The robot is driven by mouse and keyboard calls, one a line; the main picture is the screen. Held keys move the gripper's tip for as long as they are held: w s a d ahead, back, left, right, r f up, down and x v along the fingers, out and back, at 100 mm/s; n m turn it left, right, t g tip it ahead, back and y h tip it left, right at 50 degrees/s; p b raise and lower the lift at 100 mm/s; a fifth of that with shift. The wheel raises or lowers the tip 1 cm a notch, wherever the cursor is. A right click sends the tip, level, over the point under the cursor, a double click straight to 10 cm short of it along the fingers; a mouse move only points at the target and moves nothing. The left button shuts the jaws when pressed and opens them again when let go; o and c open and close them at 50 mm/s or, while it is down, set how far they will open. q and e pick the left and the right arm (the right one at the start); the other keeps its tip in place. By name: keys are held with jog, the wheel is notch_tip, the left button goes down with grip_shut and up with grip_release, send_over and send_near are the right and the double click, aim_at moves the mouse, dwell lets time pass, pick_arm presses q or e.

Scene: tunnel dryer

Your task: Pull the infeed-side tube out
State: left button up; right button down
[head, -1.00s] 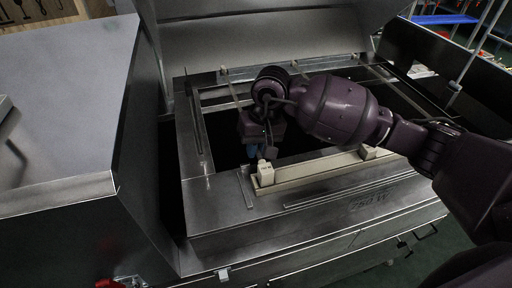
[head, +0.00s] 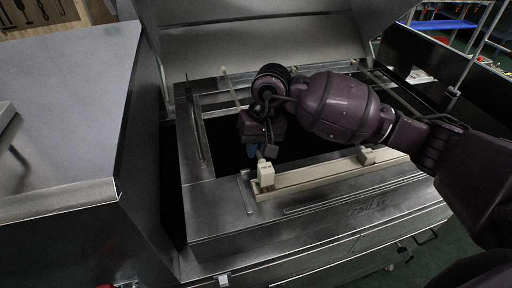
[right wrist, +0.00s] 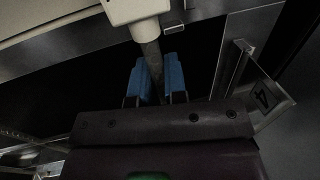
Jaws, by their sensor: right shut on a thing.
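The infeed-side tube shows as a thin pale rod (head: 233,90) in the head view, running from the back of the opening toward the front until my right arm hides it. In the right wrist view a grey length of tube (right wrist: 154,70) meets a cream end holder (right wrist: 137,10). My right gripper (right wrist: 157,82) has its blue fingers on both sides of this tube, shut on it close to the holder. In the head view the gripper (head: 252,150) is low in the opening, just behind the left cream holder (head: 265,172). My left gripper is not in view.
A cream rail (head: 315,172) lies along the front frame, with a second holder (head: 367,156) at its right. A raised steel lid (head: 260,40) stands behind the dark opening. A steel housing (head: 65,110) fills the left. A plate marked 4 (right wrist: 265,95) is beside the gripper.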

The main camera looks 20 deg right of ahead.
jog(key=shift+r+p, duration=0.4)
jog(key=shift+r, duration=1.6)
